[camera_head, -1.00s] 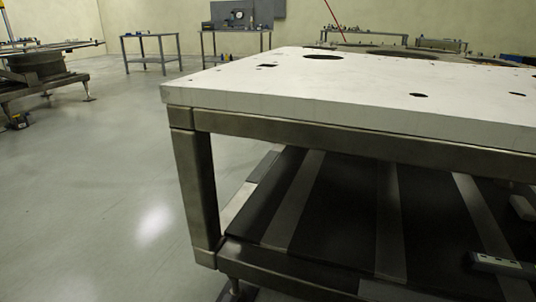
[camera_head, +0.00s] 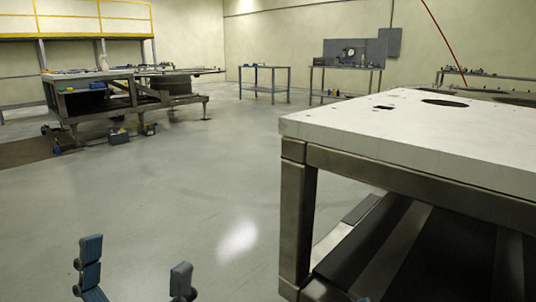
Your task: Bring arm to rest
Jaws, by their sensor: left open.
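My left gripper (camera_head: 136,268) shows at the bottom left of the head view. Its two blue-grey fingers stand well apart, with nothing between them. It is open over the bare floor, to the left of the large table and apart from it. The rest of the left arm is below the picture edge.
A large white plate with holes (camera_head: 400,125) lies on a metal frame table (camera_head: 298,225) at the right, its corner facing me. A workbench (camera_head: 75,95) with a yellow rail stands at the far left. Small tables (camera_head: 264,68) stand at the back. The middle floor is clear.

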